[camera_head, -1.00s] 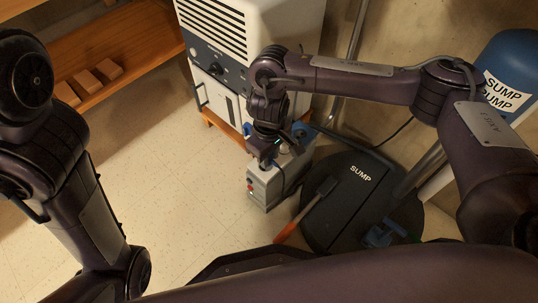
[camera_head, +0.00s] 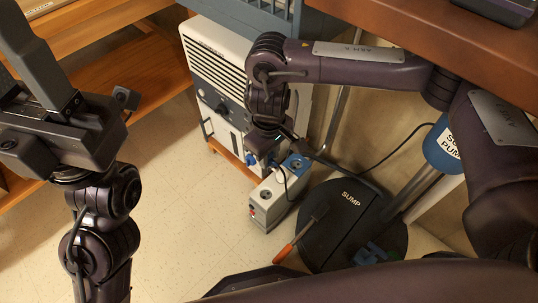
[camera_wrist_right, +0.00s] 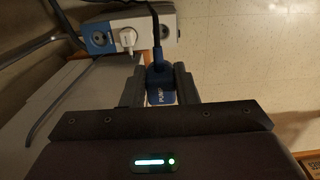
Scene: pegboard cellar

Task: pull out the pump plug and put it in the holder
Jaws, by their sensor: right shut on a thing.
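The blue pump plug, marked PUMP, is between the fingers of my right gripper (camera_wrist_right: 160,90) in the right wrist view; the plug (camera_wrist_right: 160,72) has a dark cord running up from it. In the head view my right gripper (camera_head: 262,162) is beside the grey outlet box (camera_head: 262,212), and a bit of blue shows at the gripper. The box also shows in the wrist view (camera_wrist_right: 145,22), with a white plug (camera_wrist_right: 128,38) in it and the blue plug in front. A blue bracket (camera_head: 372,254), perhaps the holder, is on the sump lid. My left gripper (camera_head: 75,110) is raised at the left; its jaws are unclear.
The dark round sump lid (camera_head: 335,222) has an orange-handled tool (camera_head: 298,240) across its edge. A white louvred unit (camera_head: 215,65) stands behind the box. A wooden shelf (camera_head: 95,55) is at left, a brown tabletop (camera_head: 440,40) at upper right. Floor at centre left is clear.

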